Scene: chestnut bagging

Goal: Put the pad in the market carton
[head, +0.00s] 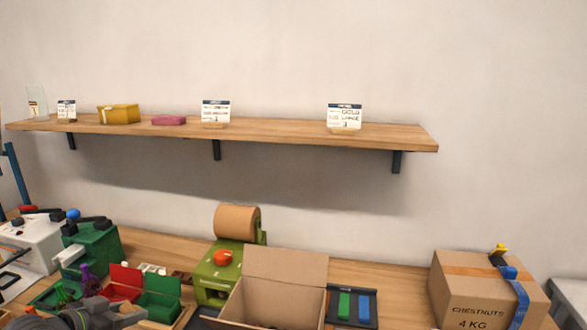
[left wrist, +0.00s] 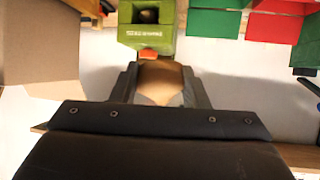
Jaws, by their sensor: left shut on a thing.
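My left gripper (head: 125,317) is low at the left of the head view, in front of the small red and green boxes. In the left wrist view its fingers (left wrist: 165,90) are shut on a tan, paper-like piece, which looks like the pad (left wrist: 160,82); its outline is hard to tell from the background. An open brown carton (head: 285,263), with its back flap raised, stands at the bottom middle, right of the gripper and apart from it. Its inside is mostly hidden. A carton side also shows in the left wrist view (left wrist: 38,45). My right gripper is not in view.
A green dispenser (head: 212,275) with a brown paper roll (head: 237,222) stands behind the open carton's left side. A red box (head: 125,278) and green box (head: 160,285) are near my gripper. A closed chestnut carton (head: 470,285) stands right. A shelf (head: 280,134) hangs above.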

